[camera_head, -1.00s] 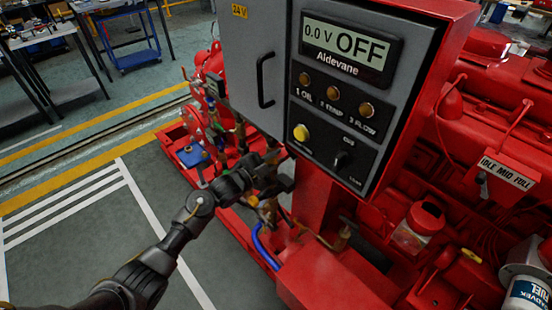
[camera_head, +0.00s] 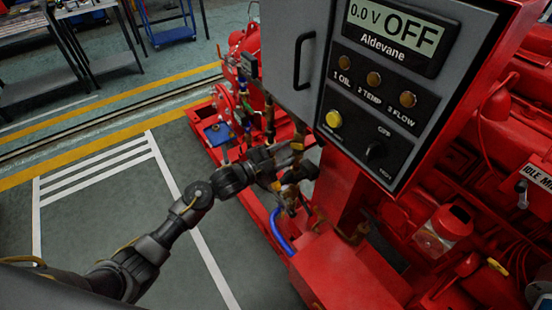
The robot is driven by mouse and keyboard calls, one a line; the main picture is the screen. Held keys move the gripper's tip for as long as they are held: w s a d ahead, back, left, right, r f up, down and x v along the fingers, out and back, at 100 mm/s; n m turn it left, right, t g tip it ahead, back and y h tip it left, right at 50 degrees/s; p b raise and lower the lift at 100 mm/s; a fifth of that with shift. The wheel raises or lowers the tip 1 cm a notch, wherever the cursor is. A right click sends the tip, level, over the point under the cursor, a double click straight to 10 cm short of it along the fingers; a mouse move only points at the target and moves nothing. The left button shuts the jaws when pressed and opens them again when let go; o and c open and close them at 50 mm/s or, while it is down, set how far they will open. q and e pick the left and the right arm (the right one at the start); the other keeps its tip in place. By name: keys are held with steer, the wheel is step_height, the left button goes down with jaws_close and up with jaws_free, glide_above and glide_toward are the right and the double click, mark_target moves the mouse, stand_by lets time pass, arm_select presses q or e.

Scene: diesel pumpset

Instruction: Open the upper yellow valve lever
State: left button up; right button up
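My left arm reaches in from the lower left, and its gripper (camera_head: 297,163) is at the pipework just below the grey control cabinet. The fingers are dark and small against the pipes, so I cannot tell whether they are open or shut. A small yellow-orange patch (camera_head: 276,186) shows just below the gripper, among brass-coloured fittings; I cannot tell whether it is a valve lever. My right gripper is not in view.
The grey control cabinet (camera_head: 292,60) with its black panel, reading "0.0 V OFF", stands just above and right of the gripper. A blue hose (camera_head: 280,232) curves below it. The red engine (camera_head: 470,150) fills the right side. Open grey floor (camera_head: 110,230) lies to the left.

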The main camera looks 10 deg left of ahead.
arm_select(q)
steer(key=shift+v, duration=1.75)
